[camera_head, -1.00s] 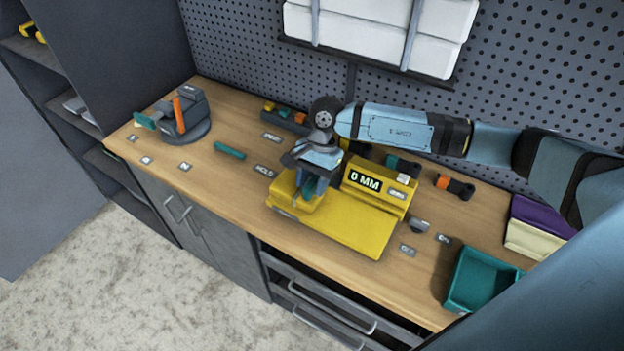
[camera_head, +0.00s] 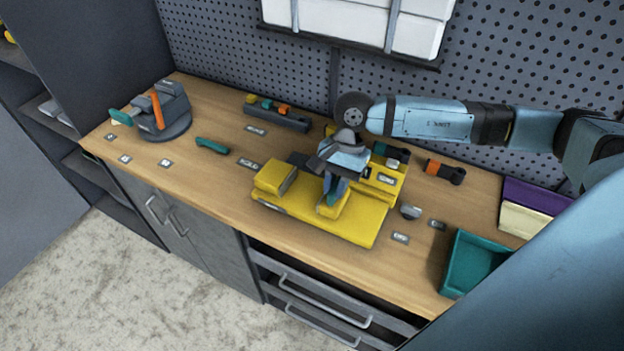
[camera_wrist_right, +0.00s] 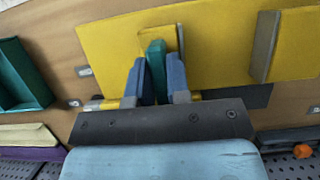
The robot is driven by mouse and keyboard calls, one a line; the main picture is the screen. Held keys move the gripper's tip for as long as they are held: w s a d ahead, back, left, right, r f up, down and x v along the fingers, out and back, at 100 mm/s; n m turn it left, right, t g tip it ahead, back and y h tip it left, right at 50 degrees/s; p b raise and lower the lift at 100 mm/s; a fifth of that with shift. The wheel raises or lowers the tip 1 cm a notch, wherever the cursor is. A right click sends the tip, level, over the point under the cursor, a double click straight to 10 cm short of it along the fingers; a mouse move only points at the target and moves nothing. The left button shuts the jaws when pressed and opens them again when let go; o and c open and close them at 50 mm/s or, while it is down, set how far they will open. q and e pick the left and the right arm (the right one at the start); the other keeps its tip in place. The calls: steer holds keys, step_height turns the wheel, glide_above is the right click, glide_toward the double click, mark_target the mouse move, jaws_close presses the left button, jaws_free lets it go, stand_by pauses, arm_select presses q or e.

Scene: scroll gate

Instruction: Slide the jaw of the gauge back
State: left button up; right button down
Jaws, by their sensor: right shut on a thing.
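The yellow gauge (camera_head: 352,224) lies on the wooden bench. Its fixed block (camera_head: 275,178) stands at the left end and also shows at the right in the right wrist view (camera_wrist_right: 295,48). The sliding jaw (camera_head: 333,208) stands farther right, with a clear gap between them. My right gripper (camera_head: 334,190) reaches down from above. In the right wrist view its two blue fingers (camera_wrist_right: 157,82) are shut on the jaw's teal handle (camera_wrist_right: 156,62), one on each side. The gripper hides the gauge's display. My left gripper is not in view.
A teal bin (camera_head: 470,265) stands at the bench's right front. A grey clamp-like device (camera_head: 163,112) is at the far left, with a teal stick (camera_head: 211,146) nearer the gauge. Small parts line the back under the pegboard (camera_head: 260,60). The front left bench is mostly clear.

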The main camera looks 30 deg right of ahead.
steer(key=shift+s+d, duration=0.35)
steer(key=shift+s, duration=0.2)
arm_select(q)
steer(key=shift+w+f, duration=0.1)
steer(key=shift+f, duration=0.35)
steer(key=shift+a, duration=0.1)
arm_select(e)
steer(key=c, duration=1.4)
jaws_free()
steer(key=o, duration=0.3)
steer(key=shift+s+d, duration=0.1)
steer(key=shift+s, duration=0.05)
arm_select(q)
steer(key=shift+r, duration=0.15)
